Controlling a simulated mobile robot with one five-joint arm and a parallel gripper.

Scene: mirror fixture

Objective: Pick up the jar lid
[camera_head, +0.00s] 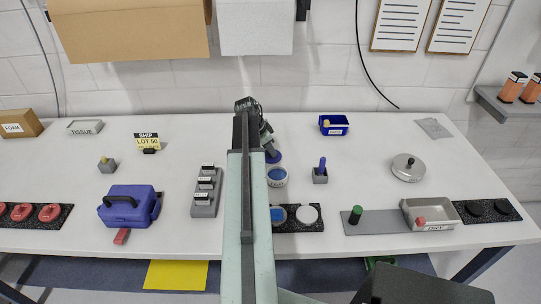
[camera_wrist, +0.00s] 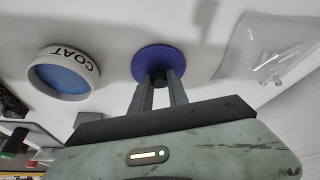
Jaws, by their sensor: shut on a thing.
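The jar lid (camera_wrist: 150,56) is a flat blue-violet disc with a dark knob in the wrist view. My gripper (camera_wrist: 158,80) is shut on the knob, one finger on each side. In the head view the lid (camera_head: 273,157) shows partly below my gripper (camera_head: 267,146), just behind the jar. The round white jar (camera_wrist: 88,75) marked COAT is open with blue inside. It stands left of the lid in the wrist view, apart from it; in the head view the jar (camera_head: 278,183) is close to my arm. I cannot tell how high the lid is above the table.
A small grey holder with a blue handle (camera_head: 321,169) stands right of the jar. A black mat (camera_head: 291,226) with round pads lies in front of it. A blue bin (camera_head: 334,125) stands behind on the right. A clear bag (camera_wrist: 262,45) lies right of the lid.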

